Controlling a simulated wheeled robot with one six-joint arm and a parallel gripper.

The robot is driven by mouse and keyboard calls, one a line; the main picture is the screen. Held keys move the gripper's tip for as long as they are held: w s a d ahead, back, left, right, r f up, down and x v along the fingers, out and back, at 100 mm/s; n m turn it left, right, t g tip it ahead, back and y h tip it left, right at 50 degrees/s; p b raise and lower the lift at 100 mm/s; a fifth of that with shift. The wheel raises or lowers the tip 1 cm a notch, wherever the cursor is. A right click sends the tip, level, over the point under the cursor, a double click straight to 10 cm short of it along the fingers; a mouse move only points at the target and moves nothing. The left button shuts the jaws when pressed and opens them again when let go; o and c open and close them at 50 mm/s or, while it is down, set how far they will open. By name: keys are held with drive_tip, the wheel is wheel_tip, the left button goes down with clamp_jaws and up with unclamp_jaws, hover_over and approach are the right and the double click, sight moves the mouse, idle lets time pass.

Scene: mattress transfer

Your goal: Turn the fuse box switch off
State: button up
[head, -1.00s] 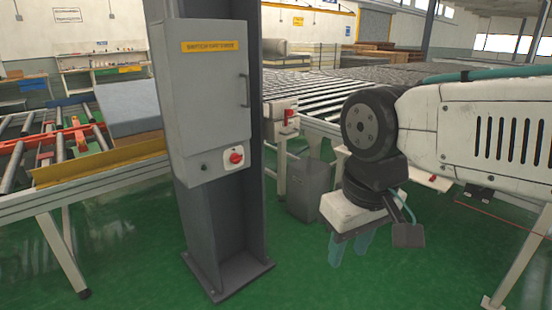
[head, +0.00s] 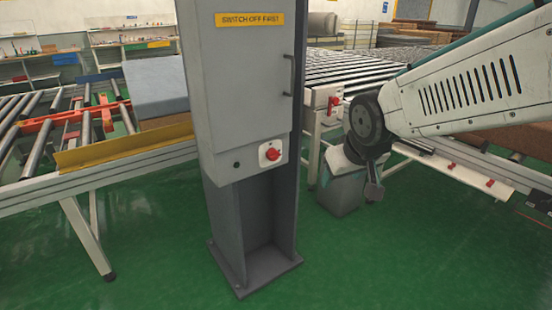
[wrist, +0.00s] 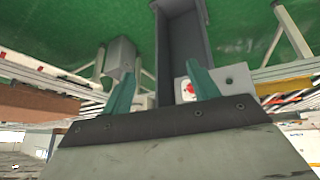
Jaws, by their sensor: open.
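The grey fuse box (head: 240,95) is mounted on a dark grey steel post (head: 245,225) in the middle of the head view. Its red rotary switch (head: 271,153) sits on a white plate at the box's lower right. My gripper (head: 326,172) is to the right of the switch, apart from it, and partly hidden by my own wrist. In the wrist view, the two teal fingers of my gripper (wrist: 162,80) are spread with nothing between them. The red switch (wrist: 187,90) shows there beside the right finger, which partly hides it.
A yellow sign (head: 249,19) and a handle (head: 288,75) are on the box. A grey bin (head: 340,196) stands on the floor right of the post. Roller conveyors (head: 350,68) lie behind, and a yellow-edged one (head: 120,150) at left. The green floor in front is clear.

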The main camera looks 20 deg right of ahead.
drive_tip(key=w+f+n+t+y, duration=0.1)
drive_tip(key=w+f+t, duration=0.2)
drive_tip(key=w, duration=0.6)
drive_tip(key=w+f+n+t+y, duration=0.1)
drive_tip(key=w+f+t, duration=0.2)
drive_tip(key=w, duration=0.6)
drive_tip(key=n+t+y, duration=0.1)
drive_tip(key=t+y, duration=0.4)
approach(276, 158)
drive_tip(key=w, duration=0.2)
drive_tip(key=x, duration=0.7)
drive_tip(key=shift+w+a, duration=0.25)
drive_tip(key=shift+a, duration=0.1)
drive_tip(key=c, duration=1)
